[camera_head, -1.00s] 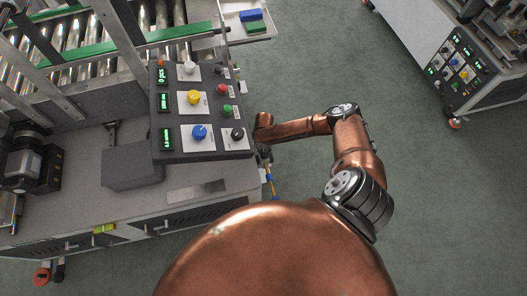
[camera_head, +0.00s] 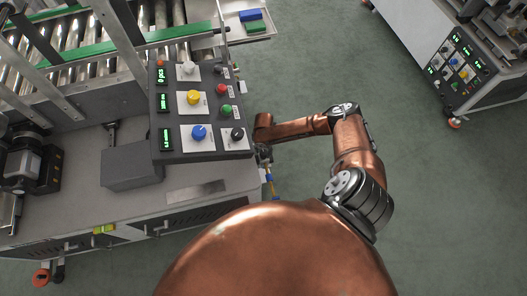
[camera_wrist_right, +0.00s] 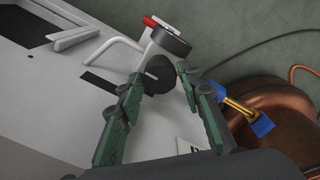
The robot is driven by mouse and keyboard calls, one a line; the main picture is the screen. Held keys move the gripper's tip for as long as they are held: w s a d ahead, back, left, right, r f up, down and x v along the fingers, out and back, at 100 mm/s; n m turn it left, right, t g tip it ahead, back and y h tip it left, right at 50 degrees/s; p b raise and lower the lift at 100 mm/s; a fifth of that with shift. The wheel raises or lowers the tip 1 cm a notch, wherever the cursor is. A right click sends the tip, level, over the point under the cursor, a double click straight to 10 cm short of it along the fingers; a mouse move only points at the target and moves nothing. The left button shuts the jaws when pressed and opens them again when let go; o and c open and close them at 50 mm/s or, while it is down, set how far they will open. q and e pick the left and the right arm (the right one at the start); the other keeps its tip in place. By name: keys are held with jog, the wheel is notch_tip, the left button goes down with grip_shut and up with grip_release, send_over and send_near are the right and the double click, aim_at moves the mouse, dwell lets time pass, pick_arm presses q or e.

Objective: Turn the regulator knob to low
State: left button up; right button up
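In the right wrist view a round black knob (camera_wrist_right: 160,74), apparently the regulator knob, sits below a dark round gauge-like part (camera_wrist_right: 171,40) on a pale body. I cannot read a setting on it. My right gripper (camera_wrist_right: 160,77) is open, with its green fingers on either side of the knob; whether they touch it I cannot tell. In the head view my right gripper (camera_head: 264,153) is small and partly hidden at the machine's right side, just below the control panel. The knob cannot be made out there. My left gripper is not in view.
The control panel (camera_head: 216,100) carries white, yellow, blue and black knobs plus red and green buttons. A red-tipped part (camera_wrist_right: 151,21) and a bent pale tube (camera_wrist_right: 118,50) are close to the gauge-like part. A blue and yellow fitting (camera_wrist_right: 248,116) is right of the fingers. Green floor is clear to the right.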

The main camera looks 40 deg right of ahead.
aim_at(263, 153)
jog(key=shift+o, duration=1.4)
jog(key=shift+r, duration=0.25)
notch_tip(263, 153, up, 12)
jog(key=shift+f, duration=0.25)
jog(key=shift+a, duration=0.1)
